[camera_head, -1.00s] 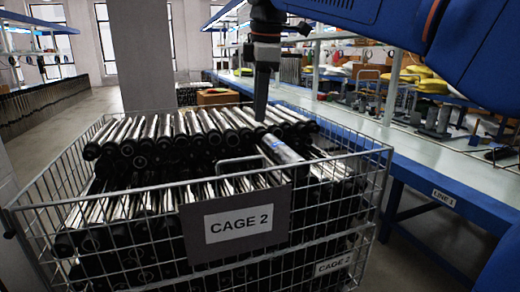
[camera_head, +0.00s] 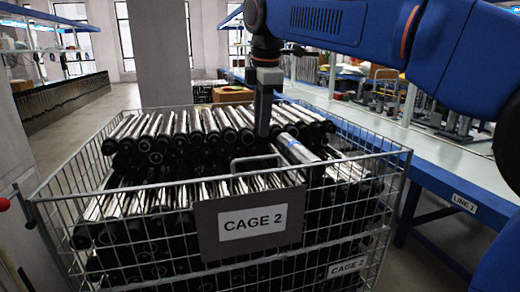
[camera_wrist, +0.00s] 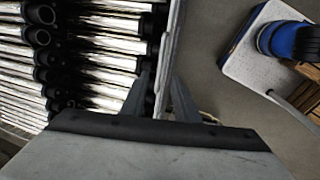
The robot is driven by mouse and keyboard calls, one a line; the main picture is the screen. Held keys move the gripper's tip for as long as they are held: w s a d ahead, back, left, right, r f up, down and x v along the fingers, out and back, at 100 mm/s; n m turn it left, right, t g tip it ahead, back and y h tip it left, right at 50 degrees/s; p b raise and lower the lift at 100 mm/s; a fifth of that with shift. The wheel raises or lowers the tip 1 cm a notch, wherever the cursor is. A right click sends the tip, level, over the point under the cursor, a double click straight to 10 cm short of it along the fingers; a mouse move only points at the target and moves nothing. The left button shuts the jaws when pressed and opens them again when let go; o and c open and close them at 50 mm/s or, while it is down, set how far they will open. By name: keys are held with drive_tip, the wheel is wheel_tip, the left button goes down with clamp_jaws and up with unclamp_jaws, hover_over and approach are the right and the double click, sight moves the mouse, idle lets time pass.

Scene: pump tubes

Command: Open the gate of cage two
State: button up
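Cage two is a grey wire cage (camera_head: 70,192) filled with stacked black-and-chrome tubes. Its front gate carries a dark plate with a white "CAGE 2" label (camera_head: 252,222). A wire handle (camera_head: 256,161) stands at the gate's top middle, and the gate looks upright and closed. My gripper (camera_head: 263,130) points down over the front part of the cage, behind the handle in the picture. In the wrist view, the two fingers (camera_wrist: 161,97) are apart, one to each side of the grey gate edge (camera_wrist: 170,50). Whether they touch it is unclear.
A blue workbench (camera_head: 440,185) marked "LINE 1" runs along the right of the cage. A grey pillar (camera_head: 160,50) stands behind it. A red knob (camera_head: 4,204) shows at the left edge. Open floor lies at the left.

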wheel_tip(320, 180, down, 8)
drive_tip(key=w, duration=0.1)
drive_tip(key=shift+w+a+f, duration=0.2)
drive_tip(key=shift+w+a, duration=0.05)
drive_tip(key=shift+w, duration=0.05)
clamp_jaws()
